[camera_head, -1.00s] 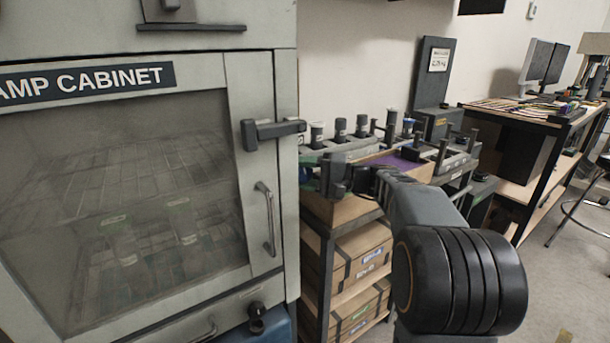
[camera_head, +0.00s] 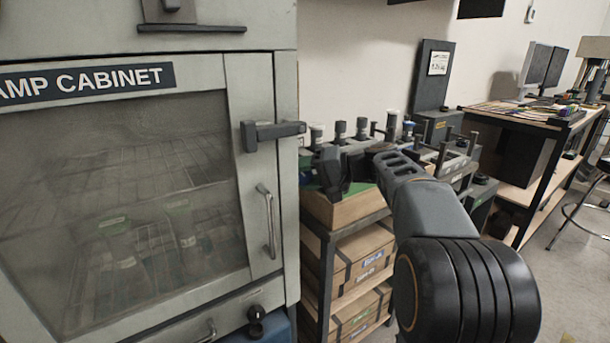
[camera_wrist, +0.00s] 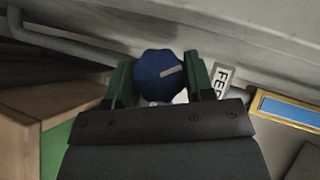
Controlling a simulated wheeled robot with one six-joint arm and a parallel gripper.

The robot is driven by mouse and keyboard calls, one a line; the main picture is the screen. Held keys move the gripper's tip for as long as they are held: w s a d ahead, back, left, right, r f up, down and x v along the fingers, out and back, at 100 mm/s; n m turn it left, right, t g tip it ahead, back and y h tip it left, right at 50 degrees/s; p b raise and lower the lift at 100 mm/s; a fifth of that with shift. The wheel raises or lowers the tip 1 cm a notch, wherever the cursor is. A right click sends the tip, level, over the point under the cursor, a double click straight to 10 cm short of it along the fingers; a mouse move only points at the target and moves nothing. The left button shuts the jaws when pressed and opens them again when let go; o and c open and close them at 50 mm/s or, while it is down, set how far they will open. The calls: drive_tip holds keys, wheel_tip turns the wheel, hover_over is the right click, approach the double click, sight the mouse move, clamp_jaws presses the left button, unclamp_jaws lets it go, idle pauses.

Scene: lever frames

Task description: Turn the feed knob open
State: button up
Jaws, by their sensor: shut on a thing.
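The feed knob (camera_wrist: 160,76) is blue and lobed, with a pale mark pointing right and slightly up. It sits between the two green fingers of my gripper (camera_wrist: 160,65) in the wrist view, and the fingers are closed on its sides. A white label (camera_wrist: 221,79), partly hidden, shows the letters "FE" beside the right finger. In the head view the dark end of my arm is just right of the cabinet's edge. The knob and fingertips cannot be made out there.
The lamp cabinet (camera_head: 262,90) with its handle (camera_head: 267,222) stands close on the left. A shelf rack (camera_head: 325,258) with cardboard boxes (camera_head: 365,252) is below my arm. A bent grey pipe (camera_wrist: 60,42) and a blue, yellow-framed plate (camera_wrist: 288,108) lie near the knob.

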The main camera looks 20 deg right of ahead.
drive_tip(key=o, duration=0.9)
